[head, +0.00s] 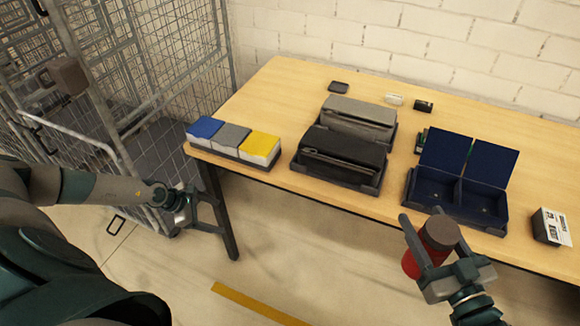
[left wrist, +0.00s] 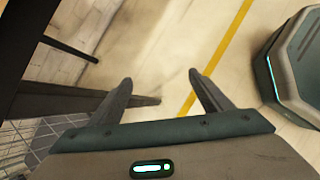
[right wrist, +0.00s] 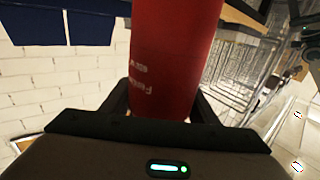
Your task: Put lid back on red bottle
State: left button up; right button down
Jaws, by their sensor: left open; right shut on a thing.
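The red bottle (head: 411,264) is in my right gripper (head: 434,243), beyond the table's front edge. A dark brown round end (head: 441,233) shows at its top; I cannot tell whether this is a lid. In the right wrist view the red bottle (right wrist: 176,55) fills the space between the fingers, with white lettering on its side. My left gripper (head: 216,211) is open and empty, left of the table near its front left leg. No separate lid can be made out for certain.
The wooden table (head: 290,90) holds a tray of blue, grey and yellow stacks (head: 232,152), grey and black pouches (head: 343,150) in trays, an open blue box (head: 456,190) and a small labelled box (head: 551,228). A wire cage (head: 150,70) stands left. The table's back left is clear.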

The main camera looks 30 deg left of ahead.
pick_arm(q)
jog(key=w+d+f+n+t+h, duration=0.1)
jog(key=d+f+n+t, duration=0.1)
jog(key=d+f+n, duration=0.65)
jog(key=w+d+f+n+t, duration=0.2)
jog(key=d+f+n, duration=0.3)
jog(key=d+n, duration=0.6)
jog(key=s+d+f+n+g+y, duration=0.1)
jog(key=s+d+f+n, duration=0.6)
jog(key=s+n, duration=0.5)
jog(key=s+d+f+n+g+y, duration=0.2)
jog(key=s+d+f+n, duration=0.5)
jog(key=s+f+n, duration=0.3)
jog(key=shift+s+f+n, duration=0.2)
jog(key=shift+s+n, duration=0.7)
jog(key=shift+n, duration=0.05)
pick_arm(e)
jog(key=shift+r, duration=0.15)
